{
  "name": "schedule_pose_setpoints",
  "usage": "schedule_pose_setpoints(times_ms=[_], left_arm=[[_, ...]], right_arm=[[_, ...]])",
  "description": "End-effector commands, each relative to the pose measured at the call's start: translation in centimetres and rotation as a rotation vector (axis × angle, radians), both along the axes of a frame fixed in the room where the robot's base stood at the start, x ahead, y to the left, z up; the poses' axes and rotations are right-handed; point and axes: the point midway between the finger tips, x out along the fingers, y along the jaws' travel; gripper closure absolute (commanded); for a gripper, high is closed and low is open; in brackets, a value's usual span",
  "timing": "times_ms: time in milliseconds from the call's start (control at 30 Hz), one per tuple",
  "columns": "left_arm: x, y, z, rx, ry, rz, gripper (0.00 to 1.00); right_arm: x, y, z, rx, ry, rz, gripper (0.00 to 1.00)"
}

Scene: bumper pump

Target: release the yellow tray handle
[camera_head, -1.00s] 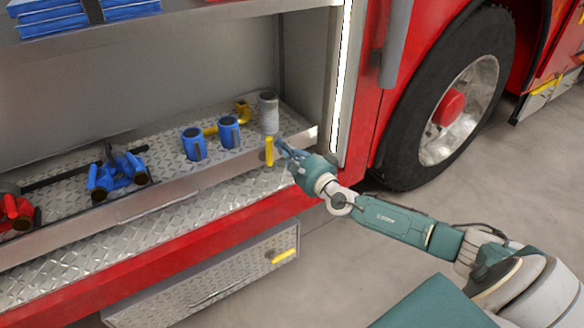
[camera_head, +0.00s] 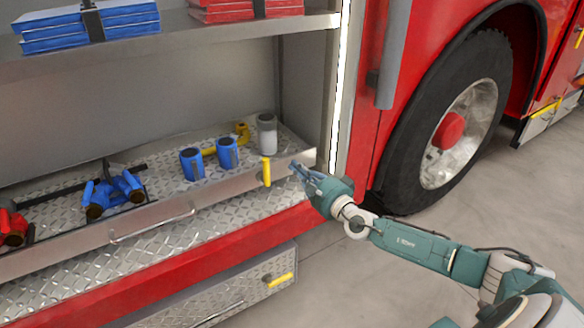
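The yellow tray handle (camera_head: 266,171) stands upright at the right end of the front lip of the diamond-plate tray (camera_head: 155,217). My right gripper (camera_head: 296,171) is just right of the handle, with a visible gap between its fingertips and the handle. Its bluish fingers are small here but look parted, with nothing between them. My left gripper is not in view.
On the tray stand blue cylindrical fittings (camera_head: 193,164), a grey-white cylinder (camera_head: 267,133) and a blue valve piece (camera_head: 113,191). A lower drawer has another yellow handle (camera_head: 281,281). The truck wheel (camera_head: 448,130) is to the right; open floor lies in front.

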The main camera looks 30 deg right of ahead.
Motion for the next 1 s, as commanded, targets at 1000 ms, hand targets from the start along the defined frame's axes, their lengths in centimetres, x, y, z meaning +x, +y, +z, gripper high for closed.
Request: schedule_pose_setpoints(times_ms=[1000], left_arm=[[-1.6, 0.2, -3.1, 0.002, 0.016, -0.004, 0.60]], right_arm=[[-7.9, -0.4, 0.2, 0.000, -0.003, -0.001, 1.00]])
